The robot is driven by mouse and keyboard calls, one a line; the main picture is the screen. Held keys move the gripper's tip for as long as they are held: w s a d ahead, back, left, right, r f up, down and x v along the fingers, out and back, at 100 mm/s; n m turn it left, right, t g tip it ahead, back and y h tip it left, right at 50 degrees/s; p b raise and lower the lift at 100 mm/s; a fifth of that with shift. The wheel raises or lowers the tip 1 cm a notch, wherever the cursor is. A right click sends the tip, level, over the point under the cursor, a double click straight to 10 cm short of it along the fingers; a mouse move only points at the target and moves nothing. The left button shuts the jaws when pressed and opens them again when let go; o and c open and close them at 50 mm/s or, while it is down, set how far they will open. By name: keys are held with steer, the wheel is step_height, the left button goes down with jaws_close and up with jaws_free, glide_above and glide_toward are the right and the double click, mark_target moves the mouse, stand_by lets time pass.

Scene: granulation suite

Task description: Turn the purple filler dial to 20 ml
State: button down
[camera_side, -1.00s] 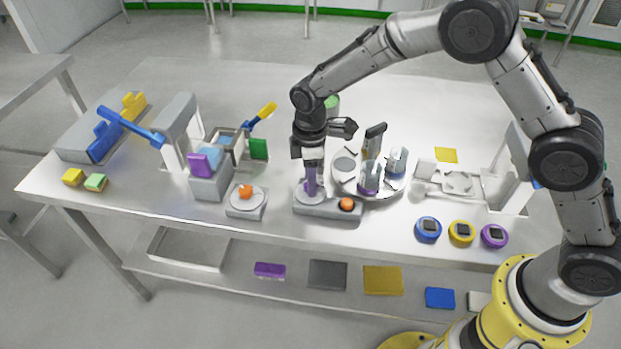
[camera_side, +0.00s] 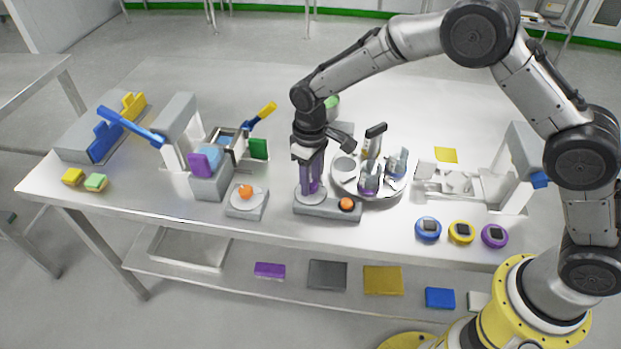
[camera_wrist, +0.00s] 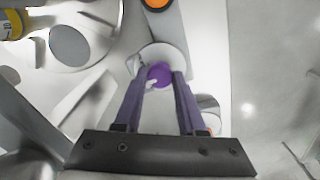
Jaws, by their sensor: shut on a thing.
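The purple filler dial (camera_wrist: 160,75) sits on a pale round plate in the wrist view, between my two finger ends. In the side view the dial (camera_side: 314,187) is mostly hidden by my fingers, on the left part of a grey base (camera_side: 328,209). My gripper (camera_side: 309,184) points straight down from above and is shut on the dial. In the wrist view both long fingers of my gripper (camera_wrist: 163,80) reach to the dial's sides. A small pale mark shows at the dial's left edge. No ml scale or number can be read.
An orange button (camera_side: 347,203) sits on the same base, right of the dial. A round turntable (camera_side: 386,194) with clear, purple-based vessels stands close behind right. Another grey base (camera_side: 246,211) with an orange knob is left. Blue, yellow and purple round devices (camera_side: 494,236) lie front right.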

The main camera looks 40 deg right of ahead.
mark_target(311, 184)
steer(key=m, duration=0.5)
steer(key=shift+m, duration=2.4)
steer(key=shift+r, duration=0.1)
steer(key=c, duration=0.5)
jaws_free()
step_height(311, 184, up, 14)
